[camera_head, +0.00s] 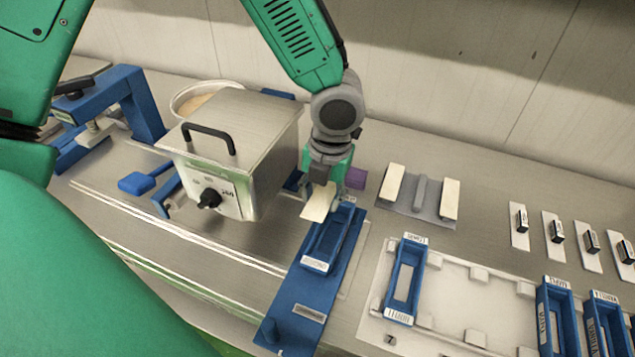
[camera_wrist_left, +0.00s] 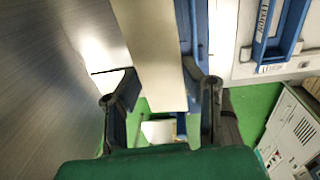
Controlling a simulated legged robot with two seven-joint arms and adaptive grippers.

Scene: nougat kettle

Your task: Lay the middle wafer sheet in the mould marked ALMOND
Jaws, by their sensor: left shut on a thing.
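My left gripper (camera_head: 325,180) is shut on a cream wafer sheet (camera_head: 317,204). In the left wrist view the fingers of the gripper (camera_wrist_left: 163,92) stand on either side of the long pale sheet (camera_wrist_left: 155,50). The sheet hangs tilted above the far left part of a blue mould (camera_head: 346,238), which sits on a long blue base (camera_head: 290,290). The grey wafer holder (camera_head: 420,196) has a sheet at its left (camera_head: 392,183) and right (camera_head: 449,200); its middle is bare. I cannot read which mould is marked ALMOND. My right gripper is out of view.
A steel kettle (camera_head: 240,130) with a black handle stands close left of the gripper. Another blue mould (camera_head: 405,285) sits in a pale tray (camera_head: 455,300), with two more (camera_head: 556,320) (camera_head: 606,325) at its right. A purple block (camera_head: 356,178) is beside the gripper.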

